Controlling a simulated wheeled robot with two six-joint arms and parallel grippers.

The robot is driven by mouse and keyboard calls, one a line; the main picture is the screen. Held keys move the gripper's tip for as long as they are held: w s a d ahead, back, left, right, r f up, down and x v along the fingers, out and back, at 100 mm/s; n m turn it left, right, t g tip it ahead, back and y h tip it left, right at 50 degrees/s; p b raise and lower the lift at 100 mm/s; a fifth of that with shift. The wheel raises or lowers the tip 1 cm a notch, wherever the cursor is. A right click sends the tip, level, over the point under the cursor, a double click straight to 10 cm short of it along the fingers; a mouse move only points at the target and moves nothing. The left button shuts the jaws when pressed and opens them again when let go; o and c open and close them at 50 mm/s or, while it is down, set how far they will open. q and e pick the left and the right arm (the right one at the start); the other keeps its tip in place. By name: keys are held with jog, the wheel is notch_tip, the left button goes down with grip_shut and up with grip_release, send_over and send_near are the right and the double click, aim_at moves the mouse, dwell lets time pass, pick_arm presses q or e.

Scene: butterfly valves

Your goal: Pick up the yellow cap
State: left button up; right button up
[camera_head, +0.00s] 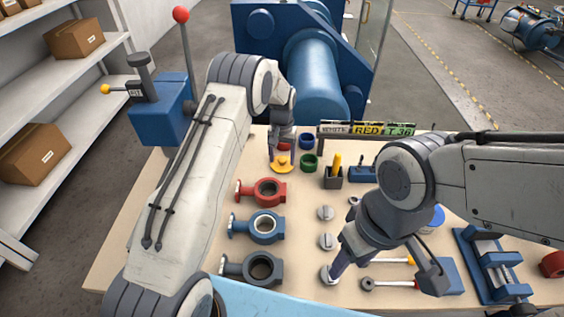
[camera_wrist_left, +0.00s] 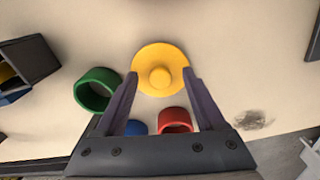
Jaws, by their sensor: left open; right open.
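The yellow cap (camera_head: 282,165) is a round disc with a small knob on top, lying on the table near its far side. In the left wrist view the cap (camera_wrist_left: 160,69) lies between and just beyond my left fingertips. My left gripper (camera_head: 272,158) is open and low above the table at the cap; it also shows in the left wrist view (camera_wrist_left: 160,76). I cannot tell whether the fingers touch the cap. My right gripper (camera_head: 332,274) is open, low at a small grey round part near the front of the table.
Green (camera_head: 310,162), blue (camera_head: 306,141) and red (camera_wrist_left: 175,120) rings stand close to the cap. Red (camera_head: 265,191), blue (camera_head: 262,227) and dark (camera_head: 256,268) valve bodies lie nearer. A dark holder (camera_head: 332,180) is right of the rings.

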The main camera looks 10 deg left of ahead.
aim_at(282, 160)
pick_arm(q)
jog(key=shift+f, duration=0.25)
grip_shut()
notch_tip(282, 160, up, 8)
jog(key=shift+w+b, duration=0.1)
jog(key=shift+b, duration=0.55)
notch_tip(282, 160, up, 5)
jog(key=p, duration=0.3)
